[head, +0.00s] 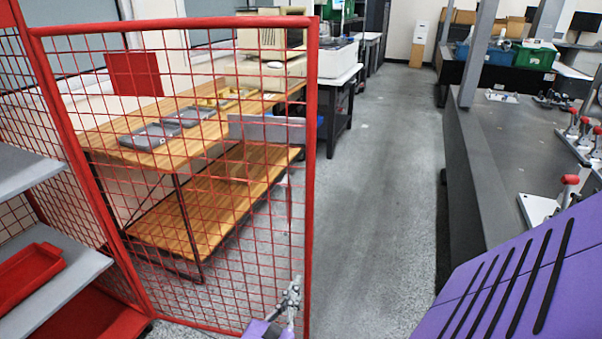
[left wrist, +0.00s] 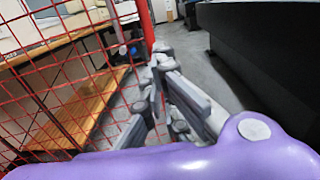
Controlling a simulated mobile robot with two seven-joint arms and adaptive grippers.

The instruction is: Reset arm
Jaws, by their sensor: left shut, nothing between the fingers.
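My left gripper (head: 291,300) shows small at the bottom of the head view, beside the lower end of the red mesh panel's post. It shows large in the left wrist view (left wrist: 165,62), where its fingers are closed together with nothing between them. It points along the grey floor, just right of the red post. Whether it touches the mesh cannot be told. My right gripper is not in either view.
A red mesh panel (head: 309,180) stands close at the left. Behind it is a wooden two-level bench (head: 205,205). Grey shelves with a red tray (head: 28,272) stand at the far left. A dark machine table (head: 470,190) with red-knobbed clamps is at the right. An open grey floor aisle (head: 385,150) runs between.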

